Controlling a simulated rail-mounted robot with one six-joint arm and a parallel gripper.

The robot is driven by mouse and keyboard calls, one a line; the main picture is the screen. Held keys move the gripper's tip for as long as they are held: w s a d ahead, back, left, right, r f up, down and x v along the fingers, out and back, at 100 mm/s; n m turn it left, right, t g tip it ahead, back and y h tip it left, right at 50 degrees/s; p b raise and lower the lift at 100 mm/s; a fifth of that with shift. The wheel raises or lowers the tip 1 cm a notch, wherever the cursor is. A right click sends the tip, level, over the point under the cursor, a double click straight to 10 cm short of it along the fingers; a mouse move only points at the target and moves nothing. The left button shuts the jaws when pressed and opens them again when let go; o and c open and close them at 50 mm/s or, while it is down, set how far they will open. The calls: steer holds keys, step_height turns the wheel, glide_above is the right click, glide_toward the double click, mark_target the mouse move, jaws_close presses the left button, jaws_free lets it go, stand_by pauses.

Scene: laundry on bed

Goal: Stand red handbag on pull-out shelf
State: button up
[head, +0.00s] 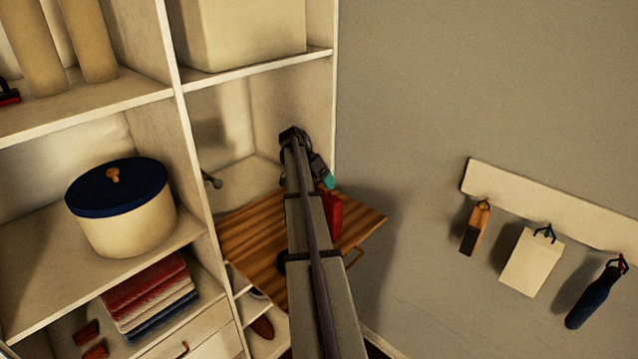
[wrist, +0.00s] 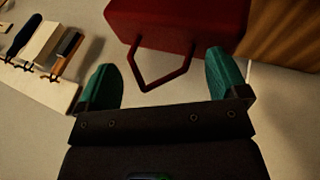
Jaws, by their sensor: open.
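The red handbag (head: 334,215) shows in the head view beside my arm, at the slatted wooden pull-out shelf (head: 255,233); my arm hides part of both. In the wrist view the handbag (wrist: 180,22) fills the top middle, with its angular handle loop pointing toward my gripper (wrist: 162,62). The gripper's teal fingers are spread apart, one on each side of the loop in the picture, and I see neither closed on it. In the head view the gripper (head: 326,179) is just above the bag. Whether the bag's base rests fully on the shelf is hidden.
A white shelving unit holds a round box with a dark blue lid (head: 120,205), folded towels (head: 150,295) and a large cream bin (head: 245,30). A wall rail (head: 550,210) at right carries a brush, a white tag-like item and a dark blue item. The wall between is bare.

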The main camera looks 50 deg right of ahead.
steer(key=p+v, duration=1)
steer(key=v, duration=0.2)
steer(key=shift+p, duration=0.4)
steer(key=s+a+f+n+t+y, duration=0.2)
steer(key=a+n, duration=0.9)
steer(key=a, duration=2.7)
steer(key=s+a+n+t+y, duration=0.1)
steer(key=s+a+n, duration=0.35)
steer(key=a, duration=0.45)
steer(key=s+a+n+t, duration=0.25)
steer(key=s+a, duration=0.25)
steer(key=a, duration=0.3)
step_height(320, 180, down, 21)
steer(key=b, duration=2.1)
steer(key=shift+a+f+n+g+b, duration=0.2)
steer(key=shift+f+n+g+b, duration=0.05)
steer(key=shift+n+g+b, duration=0.1)
